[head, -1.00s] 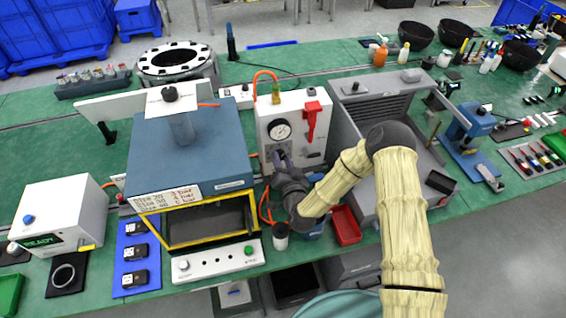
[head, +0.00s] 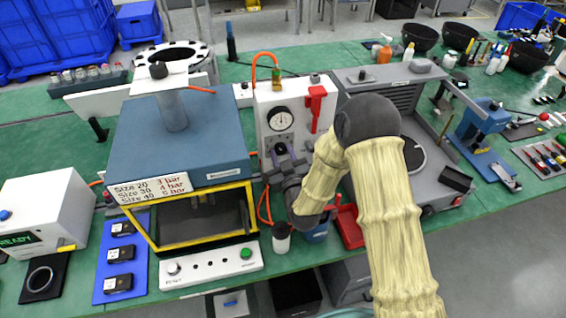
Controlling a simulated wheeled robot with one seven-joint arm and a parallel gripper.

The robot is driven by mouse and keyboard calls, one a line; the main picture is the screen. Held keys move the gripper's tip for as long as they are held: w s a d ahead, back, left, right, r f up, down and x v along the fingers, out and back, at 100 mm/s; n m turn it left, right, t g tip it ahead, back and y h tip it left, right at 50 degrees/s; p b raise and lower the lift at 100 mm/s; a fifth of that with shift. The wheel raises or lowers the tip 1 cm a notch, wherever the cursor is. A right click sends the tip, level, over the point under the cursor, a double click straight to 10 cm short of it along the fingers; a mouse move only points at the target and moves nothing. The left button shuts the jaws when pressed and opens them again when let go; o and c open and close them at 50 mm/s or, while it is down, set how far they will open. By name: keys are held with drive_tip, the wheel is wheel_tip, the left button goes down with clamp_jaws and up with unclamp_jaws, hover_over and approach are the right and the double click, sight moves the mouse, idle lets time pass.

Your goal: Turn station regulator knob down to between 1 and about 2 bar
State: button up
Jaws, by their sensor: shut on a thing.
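The station regulator is a white upright box (head: 296,103) with a round dial gauge (head: 281,119) on its front. The gauge needle is too small to read surely. A dark regulator knob (head: 280,148) sits just below the gauge, largely hidden by my gripper. My gripper (head: 281,154) reaches up to the box front from below and is shut on the knob. A red lever (head: 315,103) is at the right of the gauge.
A blue press (head: 180,140) with a yellow-framed opening stands left of the box; its card lists sizes with 3, 4 and 5 bar. A grey slatted unit (head: 385,100) stands close on the right.

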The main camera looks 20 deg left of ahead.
drive_tip(key=n+b, duration=0.4)
drive_tip(key=b, duration=0.1)
drive_tip(key=shift+f+n, duration=0.25)
drive_tip(key=shift+n, duration=0.05)
drive_tip(key=shift+r+n+b, duration=0.15)
drive_tip(key=shift+n+b, duration=1.05)
drive_tip(key=shift+n, duration=0.3)
drive_tip(key=shift+s+a, duration=0.1)
drive_tip(key=o, duration=1)
drive_tip(key=shift+c, duration=0.2)
drive_tip(key=shift+r+p, duration=0.15)
drive_tip(key=shift+p, duration=0.2)
